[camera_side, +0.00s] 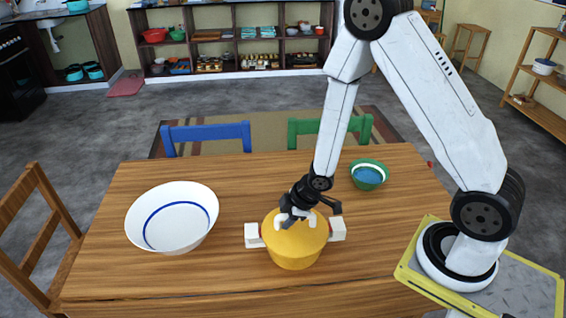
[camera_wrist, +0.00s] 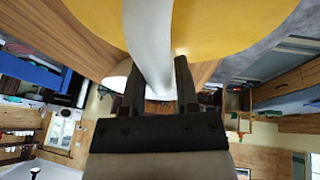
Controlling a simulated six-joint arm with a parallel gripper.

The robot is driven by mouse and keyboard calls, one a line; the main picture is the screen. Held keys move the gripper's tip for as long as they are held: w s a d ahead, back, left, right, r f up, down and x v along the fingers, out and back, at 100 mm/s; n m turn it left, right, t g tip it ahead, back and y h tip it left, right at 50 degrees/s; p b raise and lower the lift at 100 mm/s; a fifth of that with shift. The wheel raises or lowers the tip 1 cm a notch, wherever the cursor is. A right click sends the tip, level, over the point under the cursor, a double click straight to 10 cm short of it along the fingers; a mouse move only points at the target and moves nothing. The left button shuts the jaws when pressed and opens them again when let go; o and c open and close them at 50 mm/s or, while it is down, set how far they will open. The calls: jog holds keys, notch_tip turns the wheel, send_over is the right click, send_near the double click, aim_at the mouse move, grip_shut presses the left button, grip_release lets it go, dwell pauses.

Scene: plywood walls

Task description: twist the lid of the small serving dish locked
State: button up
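The small serving dish is a round yellow pot (camera_side: 294,257) with a white side handle (camera_side: 252,236) on the left and another (camera_side: 337,229) on the right. A white arched handle (camera_side: 283,217) rises from the lid. In the wrist view, the yellow lid (camera_wrist: 225,25) and white arch (camera_wrist: 150,40) fill the top. My gripper (camera_wrist: 157,75) has its dark fingers close on either side of the arch and appears shut on it. Any lock marks are not visible.
A large white bowl with a blue ring (camera_side: 172,215) stands to the left on the wooden table (camera_side: 110,262). A green bowl with blue inside (camera_side: 370,174) stands behind right. Blue (camera_side: 206,134) and green (camera_side: 360,127) chairs are behind the table. The table between pot and white bowl is clear.

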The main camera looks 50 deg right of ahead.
aim_at(299, 230)
jog(key=o, duration=0.3)
jog(key=shift+r, duration=0.15)
jog(key=v, duration=0.7)
jog(key=shift+s+r, duration=0.15)
jog(key=shift+s, duration=0.05)
dwell(0.4)
jog(key=shift+r, duration=0.1)
jog(key=shift+d+r+m+h, duration=0.5)
jog(key=shift+r+m, duration=0.1)
jog(key=shift+m, duration=0.1)
jog(key=s+a+r+m+g, duration=0.1)
jog(key=s+r+m+g, duration=0.1)
jog(key=s+r+m, duration=0.3)
jog(key=r+m, duration=0.1)
jog(key=m, duration=0.2)
jog(key=shift+r+h, duration=0.25)
jog(key=shift+h, duration=0.15)
